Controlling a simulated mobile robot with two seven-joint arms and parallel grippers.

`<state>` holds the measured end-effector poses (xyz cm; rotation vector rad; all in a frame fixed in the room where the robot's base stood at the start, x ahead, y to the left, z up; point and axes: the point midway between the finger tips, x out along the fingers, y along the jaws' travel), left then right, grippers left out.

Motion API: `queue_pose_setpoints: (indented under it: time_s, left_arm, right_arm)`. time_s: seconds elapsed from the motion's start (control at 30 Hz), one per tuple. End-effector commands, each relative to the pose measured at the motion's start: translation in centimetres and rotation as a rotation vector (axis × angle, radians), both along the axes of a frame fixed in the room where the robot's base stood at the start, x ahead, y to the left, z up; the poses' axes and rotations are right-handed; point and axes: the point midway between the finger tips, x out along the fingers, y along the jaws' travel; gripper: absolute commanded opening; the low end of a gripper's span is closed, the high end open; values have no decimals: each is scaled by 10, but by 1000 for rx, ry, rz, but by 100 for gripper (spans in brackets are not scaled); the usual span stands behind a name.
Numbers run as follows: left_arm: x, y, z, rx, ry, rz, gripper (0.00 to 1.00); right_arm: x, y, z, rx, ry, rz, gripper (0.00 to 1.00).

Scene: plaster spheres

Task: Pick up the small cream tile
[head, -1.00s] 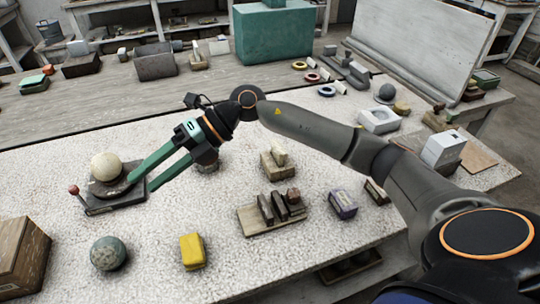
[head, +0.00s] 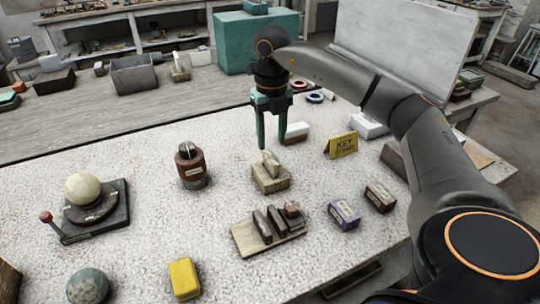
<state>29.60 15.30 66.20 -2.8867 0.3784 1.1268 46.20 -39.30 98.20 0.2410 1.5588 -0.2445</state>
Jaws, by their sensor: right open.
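A small cream tile (head: 271,163) leans on a light wooden block (head: 270,180) near the middle of the speckled table. My right gripper (head: 272,143) points down just above and behind the tile in the head view. Its two green fingers are apart with nothing between them. From this angle I cannot tell the exact gap between fingertips and tile. My left gripper is not in view.
A wooden tray with dark bars (head: 268,240) lies in front, with a purple box (head: 344,214) to its right. A brown cylinder (head: 190,167) stands to the left. A white block (head: 296,131) and yellow sign (head: 342,145) are behind right.

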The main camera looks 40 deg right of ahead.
Motion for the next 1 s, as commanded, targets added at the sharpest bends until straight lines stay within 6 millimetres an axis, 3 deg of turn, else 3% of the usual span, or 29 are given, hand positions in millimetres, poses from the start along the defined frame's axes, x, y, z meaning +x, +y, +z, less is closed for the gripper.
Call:
queue_pose_setpoints:
  time_s: [0.23, 0.5, 0.8, 1.0]
  left_arm:
    - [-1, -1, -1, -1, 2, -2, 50]
    - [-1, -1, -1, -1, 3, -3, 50]
    - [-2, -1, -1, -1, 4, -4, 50]
    - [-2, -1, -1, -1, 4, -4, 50]
  right_arm:
    - [-1, 2, -21, 0, 1, 1, 50]
    - [-2, 5, -58, 1, 1, 1, 50]
    - [-2, 5, -63, 3, -2, 1, 50]
    - [-2, 5, -62, 3, -2, 2, 28]
